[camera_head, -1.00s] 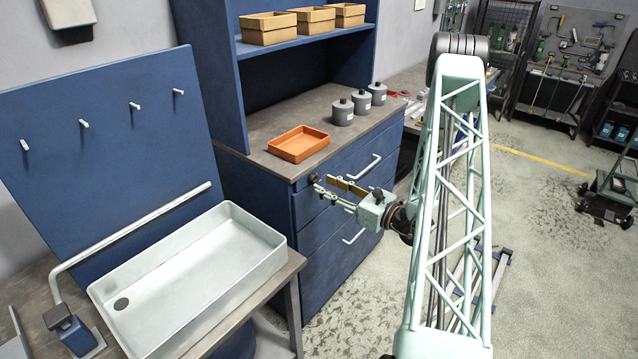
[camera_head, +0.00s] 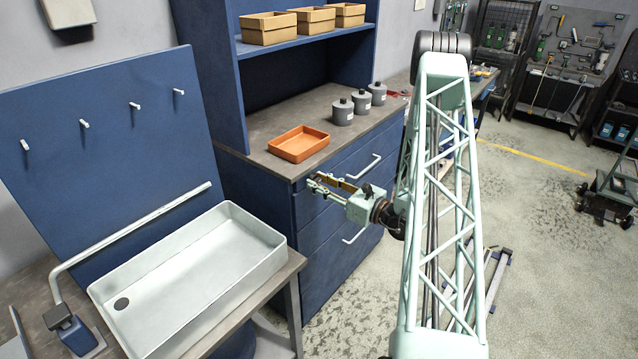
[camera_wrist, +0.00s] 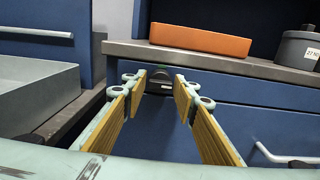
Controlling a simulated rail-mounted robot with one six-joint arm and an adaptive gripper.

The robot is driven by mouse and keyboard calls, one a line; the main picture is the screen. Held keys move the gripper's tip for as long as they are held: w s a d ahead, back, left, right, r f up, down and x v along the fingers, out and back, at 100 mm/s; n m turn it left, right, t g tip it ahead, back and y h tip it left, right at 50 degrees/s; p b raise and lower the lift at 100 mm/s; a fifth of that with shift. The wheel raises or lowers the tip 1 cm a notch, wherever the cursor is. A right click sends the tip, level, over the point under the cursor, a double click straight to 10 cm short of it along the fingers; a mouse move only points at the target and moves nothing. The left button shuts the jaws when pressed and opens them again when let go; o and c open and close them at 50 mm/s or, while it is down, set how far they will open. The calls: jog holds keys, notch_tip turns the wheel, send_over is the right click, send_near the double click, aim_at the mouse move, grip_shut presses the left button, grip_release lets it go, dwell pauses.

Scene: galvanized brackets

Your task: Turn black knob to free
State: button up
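The black knob (camera_wrist: 160,84) sits on the blue cabinet front, just under the worktop edge, in the wrist view. A small green mark shows just above it. In the head view I cannot make the knob out clearly behind my fingertips. My gripper (camera_head: 322,185) is at the cabinet's upper left corner in the head view. In the wrist view my gripper (camera_wrist: 161,92) is open, its wooden-faced fingers apart, with the knob showing in the gap between the tips. I cannot tell whether the tips reach around it. Nothing is held.
An orange tray (camera_head: 299,144) and several grey canisters (camera_head: 343,112) stand on the worktop above. White drawer handles (camera_head: 363,167) stick out to the right. A white basin (camera_head: 190,275) stands on a bench at left.

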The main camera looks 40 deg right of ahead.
jog(key=c, duration=0.5)
jog(key=shift+f+n+b, duration=0.1)
jog(key=shift+n+b, duration=0.5)
jog(key=shift+b, duration=0.35)
jog(key=shift+n+b, duration=7.6)
jog(key=shift+n, duration=0.7)
jog(key=o, duration=0.9)
jog(key=shift+c, duration=0.2)
